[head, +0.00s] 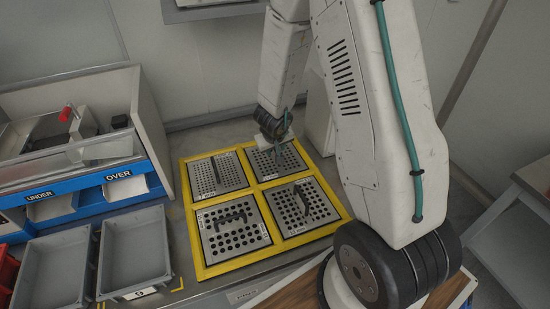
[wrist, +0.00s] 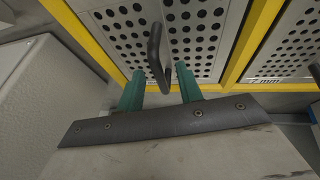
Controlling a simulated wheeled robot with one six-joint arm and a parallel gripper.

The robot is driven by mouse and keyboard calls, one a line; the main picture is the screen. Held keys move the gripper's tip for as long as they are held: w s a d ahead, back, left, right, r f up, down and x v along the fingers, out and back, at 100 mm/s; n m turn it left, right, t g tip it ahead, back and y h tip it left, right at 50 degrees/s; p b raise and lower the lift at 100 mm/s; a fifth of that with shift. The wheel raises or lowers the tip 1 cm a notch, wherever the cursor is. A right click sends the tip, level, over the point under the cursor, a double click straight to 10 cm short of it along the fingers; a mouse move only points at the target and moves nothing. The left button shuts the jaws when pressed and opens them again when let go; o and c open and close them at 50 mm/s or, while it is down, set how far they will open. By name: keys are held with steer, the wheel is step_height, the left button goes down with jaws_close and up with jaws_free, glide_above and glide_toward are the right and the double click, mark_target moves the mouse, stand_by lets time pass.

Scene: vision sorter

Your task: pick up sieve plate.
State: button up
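Several grey perforated sieve plates with black bar handles sit in a yellow frame (head: 190,225): back left (head: 204,180), front left (head: 215,248), front right (head: 289,215) and back right (head: 264,163). My gripper (head: 279,152) is over the back right plate and hides part of it and its handle. In the wrist view, the two green fingers of my gripper (wrist: 160,86) are apart. The dark handle (wrist: 155,48) of the plate (wrist: 205,45) reaches down into the gap between them, not visibly touching either finger. Handle and plate look level with the frame, not lifted.
Two grey bins (head: 135,230) stand at the left, before a blue-edged sorter with an OVER label (head: 118,175). Another plate (wrist: 290,60) with a partly readable label is at the right of the wrist view. A pale box (wrist: 40,95) stands close at its left.

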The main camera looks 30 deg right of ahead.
steer(key=shift+x, duration=0.8)
jaws_close()
steer(key=shift+r, duration=0.1)
steer(key=shift+r, duration=0.1)
steer(key=shift+r, duration=4.9)
